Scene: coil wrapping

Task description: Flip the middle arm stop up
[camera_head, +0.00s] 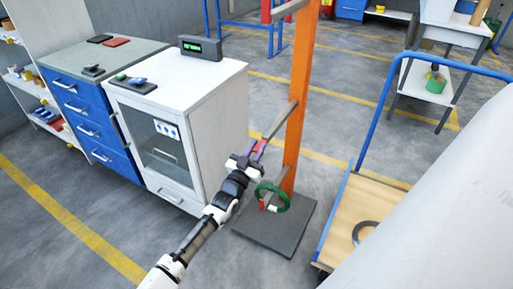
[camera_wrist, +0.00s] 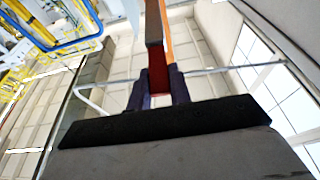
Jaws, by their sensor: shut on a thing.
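An orange post (camera_head: 296,95) stands on a dark square base and carries grey arms. The middle arm (camera_head: 279,122) slopes down from the post toward my gripper (camera_head: 260,149). In the wrist view the middle arm (camera_wrist: 154,22) comes straight toward my gripper (camera_wrist: 158,92). The middle arm stop (camera_wrist: 158,77) is a red piece at the arm's free end. My purple fingers are shut on it, one on each side. In the head view the stop is small and partly hidden between the fingers, so its exact tilt is hard to tell.
A green coil (camera_head: 284,206) hangs low on the post, below my gripper. A white cabinet (camera_head: 222,120) stands close on the left. A blue-railed cart (camera_head: 335,225) with a dark ring stands at right. A large pale surface fills the lower right.

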